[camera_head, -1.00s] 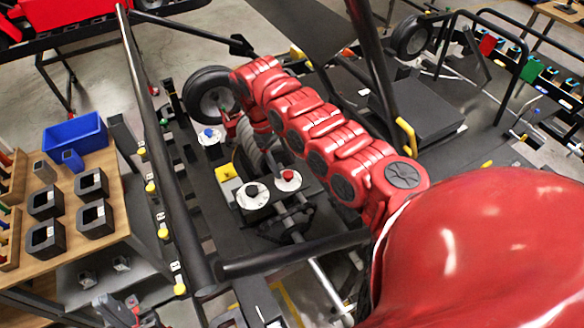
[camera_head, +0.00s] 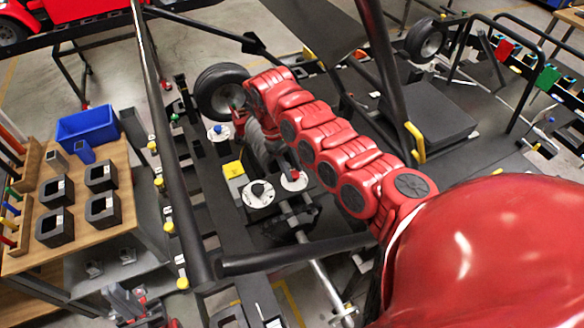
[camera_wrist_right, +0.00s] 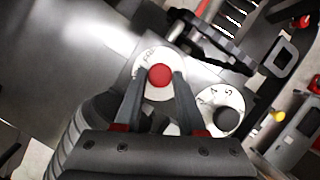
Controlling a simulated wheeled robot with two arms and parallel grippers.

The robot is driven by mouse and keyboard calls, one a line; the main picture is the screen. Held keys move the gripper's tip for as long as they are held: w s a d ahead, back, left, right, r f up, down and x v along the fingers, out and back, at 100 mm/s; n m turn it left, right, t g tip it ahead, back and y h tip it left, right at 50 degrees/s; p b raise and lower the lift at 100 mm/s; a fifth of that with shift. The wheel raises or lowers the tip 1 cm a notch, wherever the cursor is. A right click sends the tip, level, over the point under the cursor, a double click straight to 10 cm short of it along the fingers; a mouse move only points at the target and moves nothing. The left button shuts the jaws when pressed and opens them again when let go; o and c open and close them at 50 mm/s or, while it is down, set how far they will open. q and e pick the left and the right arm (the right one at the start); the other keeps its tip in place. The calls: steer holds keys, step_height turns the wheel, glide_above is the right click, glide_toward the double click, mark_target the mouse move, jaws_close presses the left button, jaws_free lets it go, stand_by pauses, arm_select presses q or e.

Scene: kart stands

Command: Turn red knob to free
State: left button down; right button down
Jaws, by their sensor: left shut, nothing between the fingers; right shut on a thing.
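The red knob (camera_head: 295,174) sits on a white dial (camera_head: 289,184) in the middle of the head view. In the right wrist view, the red knob (camera_wrist_right: 159,76) lies between the two dark fingertips of my right gripper (camera_wrist_right: 160,72), which is shut on it. Lettering shows at the upper left of its white dial (camera_wrist_right: 145,62), too blurred to read surely. In the head view my red right arm reaches over the kart, and its fingertips are hard to make out. My left gripper (camera_head: 138,306) is shut and empty at the bottom left, away from the knob.
A second white dial with a black knob (camera_head: 258,192) sits close beside the red knob; it shows numbers in the right wrist view (camera_wrist_right: 225,112). A black frame tube (camera_head: 295,253) crosses in front. A wooden table (camera_head: 120,215) with black blocks and a blue bin (camera_head: 88,128) stands left.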

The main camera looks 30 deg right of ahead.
steer(key=shift+m, duration=0.4)
steer(key=m+y, duration=0.1)
steer(key=m, duration=0.2)
steer(key=shift+d+g, duration=0.2)
steer(key=shift+g, duration=0.1)
steer(key=shift+d+m+y, duration=0.1)
steer(key=shift+m+y, duration=0.9)
steer(key=shift+m, duration=1)
steer(key=c, duration=0.5)
jaws_free()
